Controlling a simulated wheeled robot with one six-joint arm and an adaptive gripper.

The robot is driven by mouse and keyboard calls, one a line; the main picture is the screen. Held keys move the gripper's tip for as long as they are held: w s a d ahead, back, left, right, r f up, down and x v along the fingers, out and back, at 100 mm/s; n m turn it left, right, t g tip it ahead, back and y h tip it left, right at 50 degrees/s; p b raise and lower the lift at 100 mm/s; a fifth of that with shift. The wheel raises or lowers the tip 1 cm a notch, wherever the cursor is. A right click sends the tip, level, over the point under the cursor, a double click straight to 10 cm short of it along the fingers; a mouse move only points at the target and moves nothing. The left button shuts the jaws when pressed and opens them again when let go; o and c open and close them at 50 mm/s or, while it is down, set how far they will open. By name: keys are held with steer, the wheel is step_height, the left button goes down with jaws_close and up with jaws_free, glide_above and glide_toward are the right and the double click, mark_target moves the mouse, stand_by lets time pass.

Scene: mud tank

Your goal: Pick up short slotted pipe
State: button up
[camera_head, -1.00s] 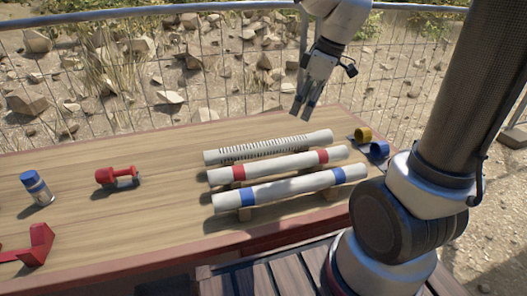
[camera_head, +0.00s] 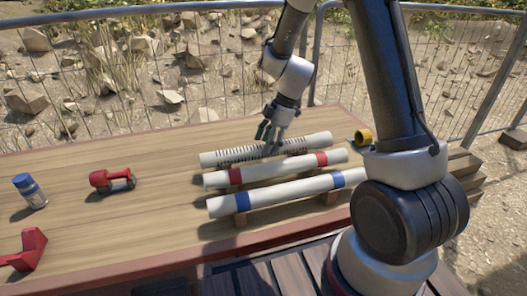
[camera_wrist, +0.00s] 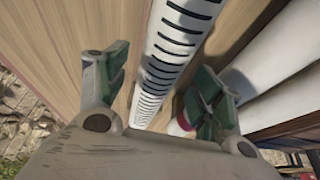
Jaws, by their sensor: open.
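The slotted pipe (camera_head: 225,157) is white with a row of dark slots and lies at the back of three pipes on the table. It also shows in the wrist view (camera_wrist: 172,45), running between my two green-tipped fingers. My gripper (camera_head: 272,138) is open and is at the slotted pipe's middle, with one finger on each side of the pipe. In the wrist view my gripper (camera_wrist: 155,90) has gaps between its fingers and the pipe. I cannot tell how far down the fingertips reach.
A red-banded pipe (camera_head: 275,169) and a blue-banded pipe (camera_head: 290,190) lie parallel in front, on wooden supports. A yellow roll (camera_head: 363,136) is at the right. A red tool (camera_head: 112,179), a blue-capped can (camera_head: 30,190) and a red object (camera_head: 28,250) are at the left.

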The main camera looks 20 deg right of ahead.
steer(key=x, duration=0.3)
steer(key=c, duration=1.3)
